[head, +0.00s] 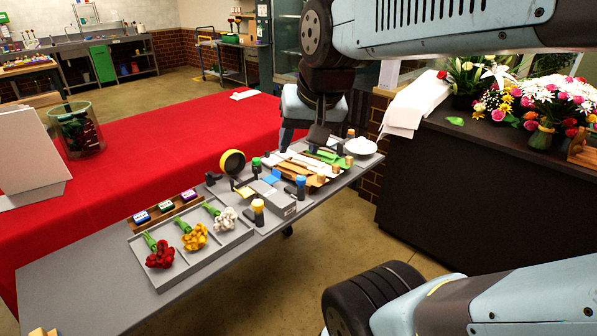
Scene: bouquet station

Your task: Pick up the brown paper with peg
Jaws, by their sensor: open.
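The brown paper (312,188) lies on the grey table among several flat sheets, partly under or beside a white sheet (292,165). A small tan block, probably its peg (321,180), shows at its near right end. A green sheet (329,156) with another tan block lies just behind. My gripper (303,140) hangs above the far side of the sheets, pointing down, with its jaws open and nothing seen between them. The gap between its tips and the sheets is hard to judge, and the gripper hides part of the table behind it.
A white bowl (360,147) stands at the table's far right end. A grey tray (200,252) holds three flower bunches. The near left table end is mostly clear.

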